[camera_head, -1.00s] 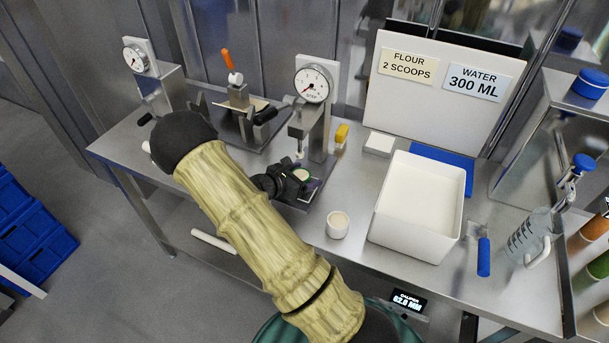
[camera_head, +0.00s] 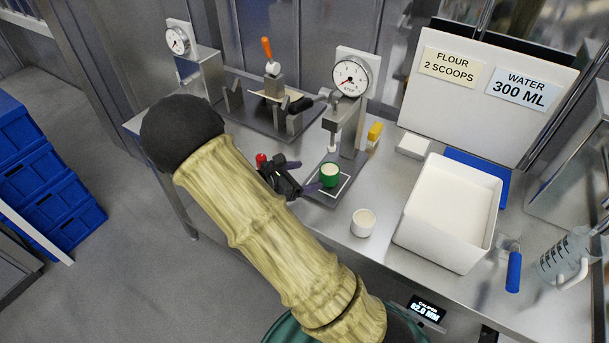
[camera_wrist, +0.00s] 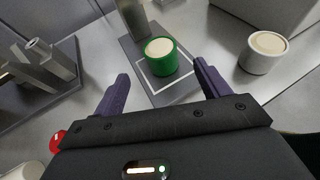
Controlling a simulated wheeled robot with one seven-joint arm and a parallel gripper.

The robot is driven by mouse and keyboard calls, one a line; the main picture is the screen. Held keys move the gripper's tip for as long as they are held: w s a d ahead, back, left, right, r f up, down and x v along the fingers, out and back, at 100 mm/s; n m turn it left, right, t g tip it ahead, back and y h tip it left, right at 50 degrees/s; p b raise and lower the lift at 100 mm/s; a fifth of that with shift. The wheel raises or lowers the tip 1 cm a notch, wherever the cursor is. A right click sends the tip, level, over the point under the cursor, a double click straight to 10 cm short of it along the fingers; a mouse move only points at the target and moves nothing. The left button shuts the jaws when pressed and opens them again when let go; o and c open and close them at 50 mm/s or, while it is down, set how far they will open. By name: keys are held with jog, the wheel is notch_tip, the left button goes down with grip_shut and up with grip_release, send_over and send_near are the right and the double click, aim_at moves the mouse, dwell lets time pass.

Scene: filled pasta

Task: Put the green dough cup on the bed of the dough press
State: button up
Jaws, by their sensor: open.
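The green dough cup (camera_head: 329,175) stands upright on the bed of the dough press (camera_head: 318,197), inside the white square outline, below the press plunger. It is filled with pale dough. In the wrist view the green cup (camera_wrist: 161,57) sits within the outline on the press bed (camera_wrist: 182,88), ahead of my fingers. My gripper (camera_head: 309,179) is open and empty, just left of the cup in the head view. In the wrist view my gripper's two fingertips (camera_wrist: 161,78) are spread apart, short of the cup and clear of it.
A white dough cup (camera_head: 363,222) stands on the table to the right of the press. A large white flour tub (camera_head: 440,245) is farther right. A second device with an orange handle (camera_head: 267,48) stands behind my arm.

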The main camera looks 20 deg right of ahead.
jog(key=shift+s, duration=0.1)
jog(key=s+m+g+y, duration=0.1)
jog(key=s+m, duration=0.1)
jog(key=s+d+m+g+y, duration=0.1)
jog(key=s+m, duration=0.1)
jog(key=s, duration=0.1)
jog(key=shift+g+y, duration=0.3)
jog(key=s+a+r+m+t+y, duration=0.1)
jog(key=s+a+r+m+y, duration=0.2)
jog(key=s+m+y, duration=0.2)
jog(key=s+a+r+m+y, duration=0.3)
jog(key=s+r+m+y, duration=0.1)
jog(key=m, duration=0.8)
jog(key=shift+s+a+t+y, duration=0.15)
jog(key=shift+s+t+y, duration=0.25)
jog(key=shift+s+y, duration=0.45)
jog(key=shift+s, duration=0.1)
